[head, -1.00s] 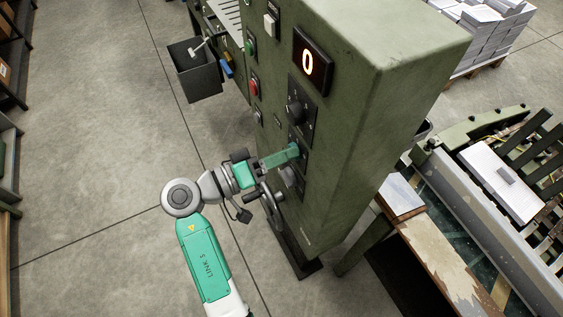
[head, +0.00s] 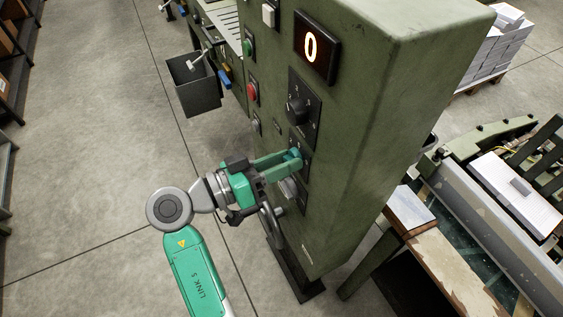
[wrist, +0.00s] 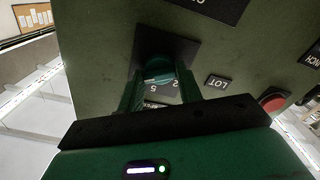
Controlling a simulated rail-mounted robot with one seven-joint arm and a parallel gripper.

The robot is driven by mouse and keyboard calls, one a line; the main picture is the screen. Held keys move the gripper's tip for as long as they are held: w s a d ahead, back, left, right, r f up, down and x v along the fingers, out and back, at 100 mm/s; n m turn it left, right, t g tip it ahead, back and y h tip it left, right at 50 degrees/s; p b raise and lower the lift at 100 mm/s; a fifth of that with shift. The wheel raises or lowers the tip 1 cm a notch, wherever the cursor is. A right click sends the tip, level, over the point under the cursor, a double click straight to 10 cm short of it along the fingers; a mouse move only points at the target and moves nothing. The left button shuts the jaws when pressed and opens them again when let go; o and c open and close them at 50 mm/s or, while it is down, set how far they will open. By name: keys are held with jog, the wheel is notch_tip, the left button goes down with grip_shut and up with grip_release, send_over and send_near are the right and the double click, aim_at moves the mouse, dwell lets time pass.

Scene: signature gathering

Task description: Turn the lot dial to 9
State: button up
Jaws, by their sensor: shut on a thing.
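The lot dial (wrist: 158,72) sits on a dark square plate with pale numbers on the green cabinet face. A LOT label (wrist: 217,82) is beside that plate. My gripper (head: 294,161) is at the middle dial of the cabinet in the head view. In the wrist view its two fingers (wrist: 160,88) stand on either side of the dial knob, and it is shut on the knob. The fingers and shadow hide much of the scale, so I cannot read the dial's setting. The lit display (head: 311,47) reads 0.
Another black dial (head: 297,110) is above my gripper, and a grey knob (head: 288,188) is just below it. A red button (head: 253,92) and a green button (head: 248,47) are to the left. A dark bin (head: 194,84) hangs further left. Open floor lies left of the cabinet.

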jog(key=o, duration=1)
jog(key=p+v, duration=0.1)
jog(key=v, duration=0.6)
jog(key=shift+s+a+p, duration=0.2)
jog(key=shift+a+p, duration=0.15)
